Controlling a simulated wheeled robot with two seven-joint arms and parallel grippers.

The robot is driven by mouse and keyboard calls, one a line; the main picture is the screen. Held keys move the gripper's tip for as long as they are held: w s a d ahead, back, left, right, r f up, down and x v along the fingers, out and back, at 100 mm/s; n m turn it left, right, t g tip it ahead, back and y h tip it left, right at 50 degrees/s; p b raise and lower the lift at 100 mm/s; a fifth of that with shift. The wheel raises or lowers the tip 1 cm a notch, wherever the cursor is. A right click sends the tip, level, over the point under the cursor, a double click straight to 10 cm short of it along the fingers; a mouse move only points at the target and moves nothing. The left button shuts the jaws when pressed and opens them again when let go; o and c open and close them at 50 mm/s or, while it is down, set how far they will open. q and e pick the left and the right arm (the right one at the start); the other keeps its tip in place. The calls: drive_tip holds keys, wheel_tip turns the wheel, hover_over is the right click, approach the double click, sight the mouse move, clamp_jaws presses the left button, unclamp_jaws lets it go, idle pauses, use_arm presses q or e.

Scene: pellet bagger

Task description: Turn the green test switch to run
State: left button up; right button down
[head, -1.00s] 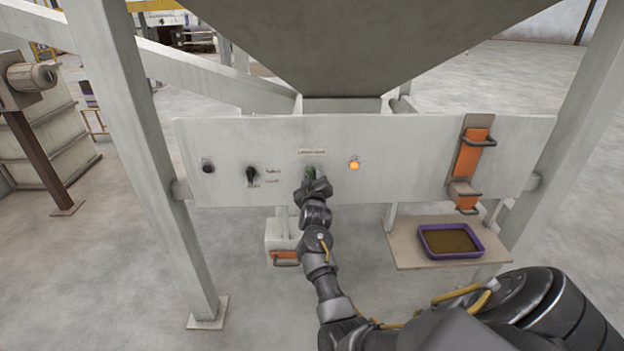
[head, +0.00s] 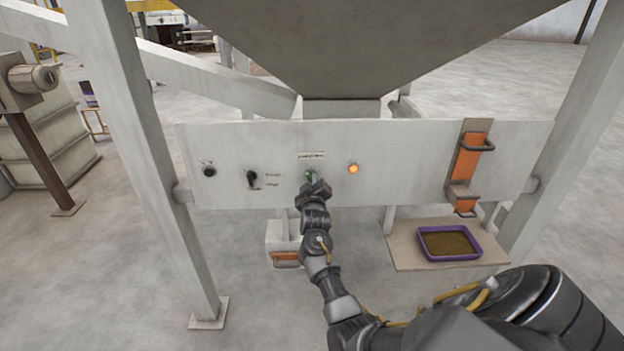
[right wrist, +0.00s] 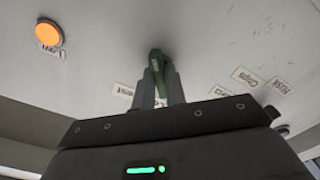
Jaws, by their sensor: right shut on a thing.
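The green test switch (head: 309,175) sits on the pale panel, under a small label, and is mostly hidden behind my right gripper (head: 313,186). In the right wrist view the green switch knob (right wrist: 157,66) stands between the two fingers of my right gripper (right wrist: 161,85), which is shut on it. The knob looks slightly tilted in that view. Labels beside it are partly covered by the fingers, and I cannot tell which position it points to. My left gripper is not in view.
The panel (head: 400,170) also carries a black switch (head: 252,178), a black button (head: 209,171) and a lit orange lamp (head: 353,169). An orange handle unit (head: 468,160) is at the right. A purple tray (head: 480,252) of pellets stands on a shelf below.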

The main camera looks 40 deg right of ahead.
drive_tip(key=shift+n+p, duration=3.75)
drive_tip(key=shift+n, duration=1.15)
drive_tip(key=c, duration=1.4)
unclamp_jaws()
drive_tip(key=shift+c, duration=0.2)
drive_tip(key=v, duration=1)
drive_tip(key=shift+s+a+b, duration=0.3)
drive_tip(key=shift+b, duration=0.05)
